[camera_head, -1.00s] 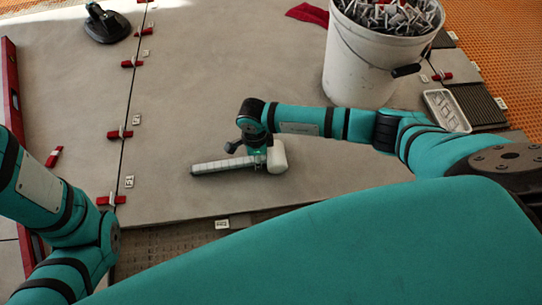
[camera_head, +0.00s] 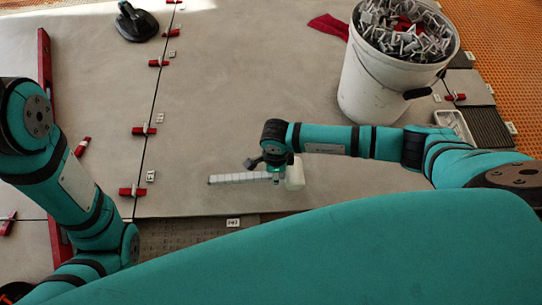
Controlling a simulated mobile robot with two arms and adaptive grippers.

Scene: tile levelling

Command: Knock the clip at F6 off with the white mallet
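The white mallet, with its pale head (camera_head: 295,172) on the right and its light grey ribbed handle (camera_head: 238,178) pointing left, is over the large grey tile. My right gripper (camera_head: 273,168) is at the mallet near its head and seems shut on it; the fingers are small and partly hidden. Red clips sit along the tile joint left of the mallet: a near one (camera_head: 132,192), a middle one (camera_head: 145,131) and a far one (camera_head: 158,63). White label tags (camera_head: 151,176) lie beside them, too small to read, so I cannot tell which clip is F6. My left gripper is out of view.
A white bucket (camera_head: 370,85) full of clips stands at the right rear. A black suction lifter (camera_head: 136,22) is at the far left. A long red level (camera_head: 45,60) lies at the left, partly behind my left arm. The tile around the mallet is clear.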

